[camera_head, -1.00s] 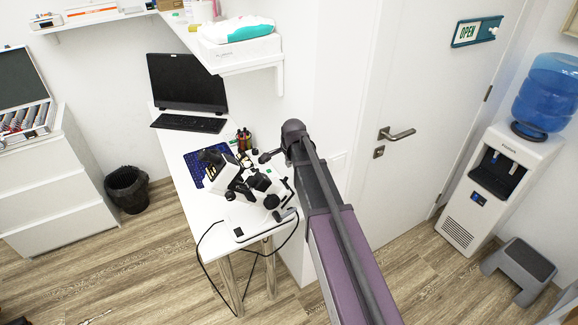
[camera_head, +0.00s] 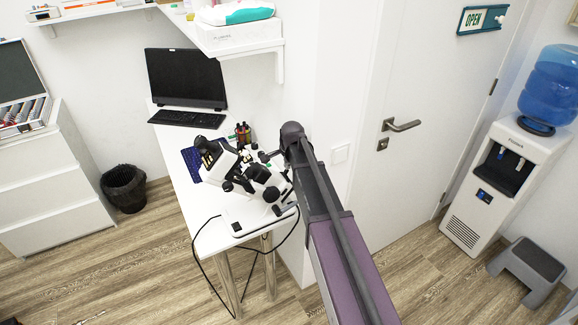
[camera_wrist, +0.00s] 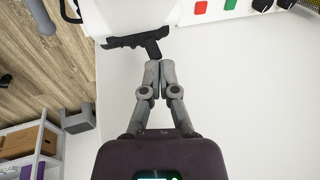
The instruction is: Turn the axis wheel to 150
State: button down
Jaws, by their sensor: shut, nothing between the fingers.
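A white optical instrument (camera_head: 219,168) with several black knobs stands on the white desk, left of my arm's end. I cannot tell the axis wheel apart on it, and no scale or number is readable. In the wrist view my gripper (camera_wrist: 154,65) is shut and empty, its two grey fingers together. A black bar-shaped part (camera_wrist: 122,41) is just beyond the fingertips; I cannot tell whether they touch it. In the head view my fingers are too small or hidden to make out.
A shelf (camera_head: 247,48) hangs above. A door with a handle (camera_head: 402,125) is right of my arm. A water cooler (camera_head: 497,195) and a grey step stool (camera_head: 527,266) are further right.

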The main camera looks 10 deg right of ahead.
aim_at(286, 172)
jog(key=shift+w+f+b, duration=0.1)
jog(key=shift+f+b, duration=0.5)
jog(key=shift+f, duration=0.25)
jog(key=shift+w+a+f+b, duration=0.2)
jog(key=shift+w+a+b, duration=0.1)
jog(key=shift+w, duration=0.15)
jog(key=shift+w+a+f+b, duration=0.15)
jog(key=shift+w+a, duration=0.1)
jog(key=shift+w, duration=0.15)
jog(key=shift+s+d, duration=0.1)
jog(key=shift+s, duration=0.05)
jog(key=shift+s+d, duration=0.3)
jog(key=shift+s, duration=0.3)
jog(key=shift+s+r, duration=0.1)
jog(key=shift+r, duration=0.05)
